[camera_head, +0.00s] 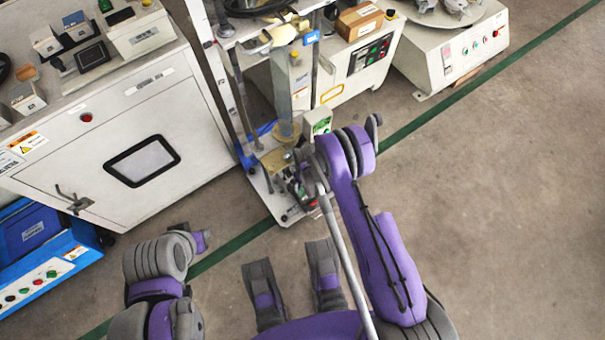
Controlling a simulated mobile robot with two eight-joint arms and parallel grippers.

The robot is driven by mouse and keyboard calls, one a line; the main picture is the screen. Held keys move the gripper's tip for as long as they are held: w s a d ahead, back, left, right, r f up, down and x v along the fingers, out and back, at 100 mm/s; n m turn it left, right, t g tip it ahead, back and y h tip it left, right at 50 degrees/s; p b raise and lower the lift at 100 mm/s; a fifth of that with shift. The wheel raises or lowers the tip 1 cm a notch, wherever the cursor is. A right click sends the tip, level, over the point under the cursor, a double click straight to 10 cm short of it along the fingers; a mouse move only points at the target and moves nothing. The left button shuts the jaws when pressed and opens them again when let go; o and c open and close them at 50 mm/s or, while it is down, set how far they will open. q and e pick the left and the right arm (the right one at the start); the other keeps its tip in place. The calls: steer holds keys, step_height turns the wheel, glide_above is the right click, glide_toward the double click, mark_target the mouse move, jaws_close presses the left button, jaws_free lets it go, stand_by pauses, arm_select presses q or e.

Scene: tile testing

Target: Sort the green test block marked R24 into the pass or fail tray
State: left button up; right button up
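I cannot make out a block marked R24, and no tray is clearly labelled pass or fail. A small box with a green face (318,122) is on the tall test stand, but its marking is too small to read. My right arm reaches up to the foot of that stand (272,187). My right gripper (303,190) is low beside the stand, mostly hidden by my own arm, and its fingers cannot be told apart.
A white cabinet (100,130) with a dark window stands at the left, with several small boxes and devices on top. A blue unit with buttons (45,275) is below it. A cardboard box (359,20) and a white machine (455,55) are at the back. The right floor is clear.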

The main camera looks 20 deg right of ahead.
step_height(320, 180, down, 9)
steer(key=b, duration=0.2)
steer(key=shift+r+b, duration=0.2)
steer(key=shift+b, duration=0.15)
steer(key=shift+f, duration=0.5)
steer(key=shift+c, duration=0.2)
steer(key=c, duration=1.1)
steer(key=shift+o, duration=0.2)
steer(key=shift+r+p, duration=1.55)
steer(key=shift+r, duration=2.05)
